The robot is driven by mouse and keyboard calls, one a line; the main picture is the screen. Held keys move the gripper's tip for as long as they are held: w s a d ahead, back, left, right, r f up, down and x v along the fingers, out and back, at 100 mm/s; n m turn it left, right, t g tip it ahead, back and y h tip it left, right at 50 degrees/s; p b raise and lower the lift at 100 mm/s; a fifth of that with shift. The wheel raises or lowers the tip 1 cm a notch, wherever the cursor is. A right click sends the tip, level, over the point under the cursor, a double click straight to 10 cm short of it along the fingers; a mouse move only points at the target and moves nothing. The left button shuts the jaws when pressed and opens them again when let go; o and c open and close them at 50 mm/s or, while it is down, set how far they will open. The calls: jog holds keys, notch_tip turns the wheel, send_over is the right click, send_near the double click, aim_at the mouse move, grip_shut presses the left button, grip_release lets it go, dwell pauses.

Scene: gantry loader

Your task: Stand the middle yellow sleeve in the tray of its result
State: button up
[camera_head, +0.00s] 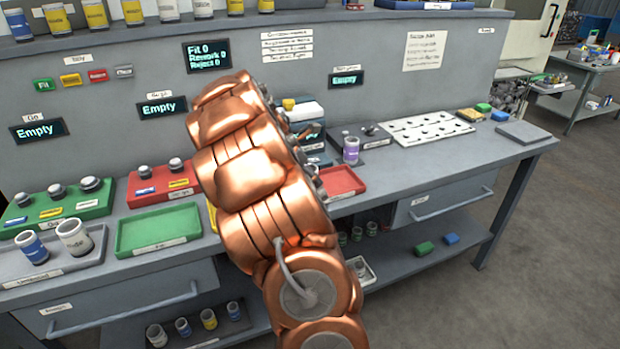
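Yellow-banded sleeves stand on the top ledge at the upper left, among them one yellow sleeve (95,15) between two others; I cannot tell which is the middle one meant. An empty green tray (158,231) lies on the bench. A yellow tray (212,216) shows only as a sliver behind my arm. A red tray (342,181) lies right of my arm, its visible part empty. The display (207,56) reads Fit 0, Rework 0, Reject 0. My copper arm crosses the middle of the view and hides my gripper.
Green (57,206) and red (160,184) gauge stands with metal knobs stand at the left. A grey tray (40,268) holds a blue and a white sleeve. A purple-banded sleeve (351,149) stands near a white perforated board (425,128). More sleeves stand on the lower shelf.

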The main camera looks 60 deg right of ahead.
jog(key=b+v, duration=0.1)
jog(key=v, duration=1)
jog(key=s+a+f+m+t+y, duration=0.1)
jog(key=s+a+m+y, duration=0.2)
jog(key=a, duration=0.9)
jog(key=s+a+f+m, duration=0.1)
jog(key=s+a+m, duration=0.3)
jog(key=a, duration=0.7)
jog(key=s+a+f+m+y, duration=0.1)
jog(key=s+a+f+m, duration=0.2)
jog(key=s+a, duration=0.4)
jog(key=s+a+f+m+y, duration=0.2)
jog(key=s+a+f+m, duration=0.1)
jog(key=s+a, duration=0.5)
jog(key=a, duration=0.3)
jog(key=shift+a+f+m, duration=0.25)
jog(key=shift+a+m, duration=0.05)
jog(key=shift+a, duration=0.05)
jog(key=shift+s, duration=0.1)
